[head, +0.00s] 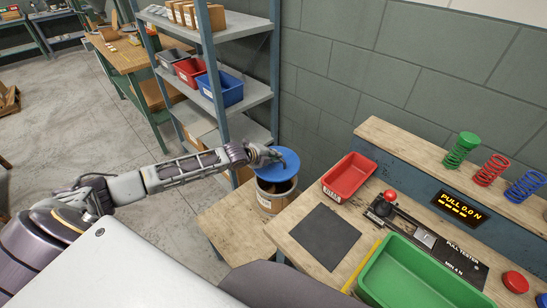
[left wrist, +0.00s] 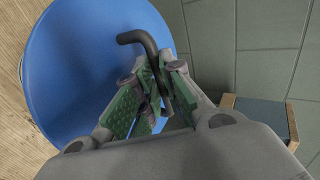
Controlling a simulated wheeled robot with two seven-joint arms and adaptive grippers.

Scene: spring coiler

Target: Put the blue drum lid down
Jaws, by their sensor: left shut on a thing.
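The blue drum lid (head: 276,168) is at the drum's mouth in the head view, covering its back part and leaving a dark opening at the front. The brown drum (head: 272,200) stands on a low wooden stand. My left gripper (head: 266,156) is over the lid. In the left wrist view the gripper (left wrist: 152,92) is shut on the black bent handle (left wrist: 140,38) of the blue lid (left wrist: 85,75). I cannot tell whether the lid touches the drum rim. My right gripper is not in view.
The low wooden stand (head: 225,222) has bare room left of the drum. A workbench to the right holds a red bin (head: 349,176), a black mat (head: 325,236), a pull tester (head: 420,235) and a green tray (head: 405,285). Shelving (head: 245,98) stands behind my left arm.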

